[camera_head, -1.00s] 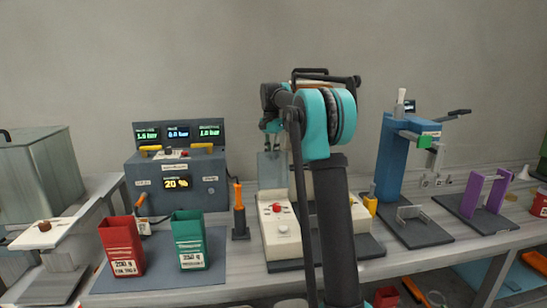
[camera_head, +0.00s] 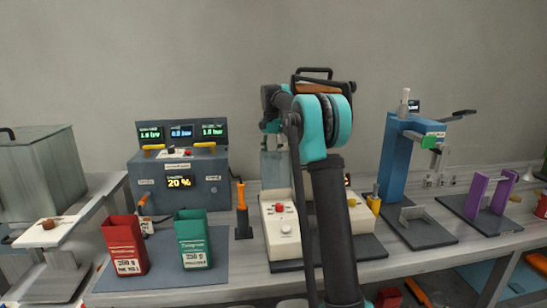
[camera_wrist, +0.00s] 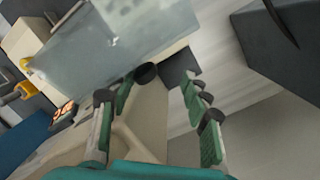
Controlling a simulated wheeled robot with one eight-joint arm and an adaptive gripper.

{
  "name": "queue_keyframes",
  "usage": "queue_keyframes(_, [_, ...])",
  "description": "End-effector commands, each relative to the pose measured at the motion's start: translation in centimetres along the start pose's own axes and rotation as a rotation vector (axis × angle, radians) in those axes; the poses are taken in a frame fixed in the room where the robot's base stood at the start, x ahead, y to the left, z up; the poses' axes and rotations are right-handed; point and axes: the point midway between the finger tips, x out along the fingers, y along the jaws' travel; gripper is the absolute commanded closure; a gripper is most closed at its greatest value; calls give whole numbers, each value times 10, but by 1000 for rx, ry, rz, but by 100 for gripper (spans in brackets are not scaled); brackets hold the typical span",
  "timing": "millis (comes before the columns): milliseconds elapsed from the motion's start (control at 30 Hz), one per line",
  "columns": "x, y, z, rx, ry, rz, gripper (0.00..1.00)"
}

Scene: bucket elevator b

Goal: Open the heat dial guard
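I cannot clearly pick out the heat dial guard. In the wrist view, a grey, see-through-looking panel (camera_wrist: 110,42) spans the top of a beige machine (camera_wrist: 145,105). A round black knob (camera_wrist: 146,73) sits near the panel's lower edge. My gripper (camera_wrist: 157,88) is open and empty, its green fingers on either side of the knob's line; contact is not visible. In the head view, the grey panel (camera_head: 272,168) shows partly behind my arm, which hides much of the beige machine and my fingertips.
A white control box (camera_head: 283,240) with a red button stands left of my arm. A blue press (camera_head: 397,160) stands to the right. Red (camera_head: 123,245) and green (camera_head: 192,240) bins stand left. A lit orange display (camera_wrist: 62,112) shows in the wrist view.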

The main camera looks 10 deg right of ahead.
Motion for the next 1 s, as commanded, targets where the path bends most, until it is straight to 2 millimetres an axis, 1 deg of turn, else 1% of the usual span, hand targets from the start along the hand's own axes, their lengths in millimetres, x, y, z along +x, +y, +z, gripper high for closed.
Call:
queue_keyframes(533, [-2,3,0,3,0,3,58])
queue_keyframes(667, [-7,3,-1,3,0,4,58])
queue_keyframes(767, [-18,3,-1,3,0,4,58])
queue_keyframes(1000, [-62,3,-1,3,0,4,58])
